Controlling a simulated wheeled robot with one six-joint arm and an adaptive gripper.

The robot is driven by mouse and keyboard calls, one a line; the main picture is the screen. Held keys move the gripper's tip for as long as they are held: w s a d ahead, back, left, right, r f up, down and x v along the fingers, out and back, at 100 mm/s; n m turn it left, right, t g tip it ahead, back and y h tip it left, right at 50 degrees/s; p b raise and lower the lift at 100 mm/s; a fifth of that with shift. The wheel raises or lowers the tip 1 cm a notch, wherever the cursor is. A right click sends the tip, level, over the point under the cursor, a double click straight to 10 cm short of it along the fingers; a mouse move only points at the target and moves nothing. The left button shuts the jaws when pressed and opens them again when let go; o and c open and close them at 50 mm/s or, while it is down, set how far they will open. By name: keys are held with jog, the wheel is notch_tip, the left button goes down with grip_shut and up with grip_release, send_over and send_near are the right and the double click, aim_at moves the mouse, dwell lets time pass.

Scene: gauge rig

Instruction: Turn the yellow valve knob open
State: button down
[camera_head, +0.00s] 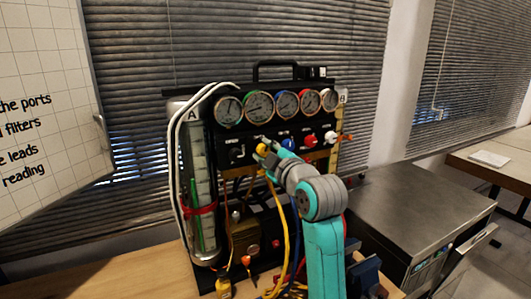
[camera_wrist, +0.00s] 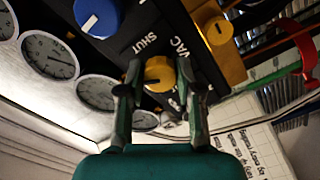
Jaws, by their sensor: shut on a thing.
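The yellow valve knob (camera_wrist: 159,72) is on the black panel of the gauge rig (camera_head: 250,136), with a dark pointer line on its face. In the wrist view my gripper (camera_wrist: 159,82) has one finger on each side of the knob and is shut on it. The words SHUT and VAC are printed on the panel beside it. In the head view the knob (camera_head: 262,149) is partly hidden by my gripper (camera_head: 265,147). The blue knob (camera_wrist: 97,16) sits beside it, with a white pointer line; it also shows in the head view (camera_head: 288,143).
A row of several round gauges (camera_head: 259,107) sits above the knobs. Yellow and blue hoses hang below my gripper. A cylinder (camera_head: 200,190) stands at the left.

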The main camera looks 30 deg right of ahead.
jog(key=n, duration=0.5)
dwell(0.6)
jog(key=c, duration=0.8)
grip_release()
jog(key=shift+o, duration=0.2)
jog(key=s, duration=1.2)
jog(key=shift+f, duration=0.1)
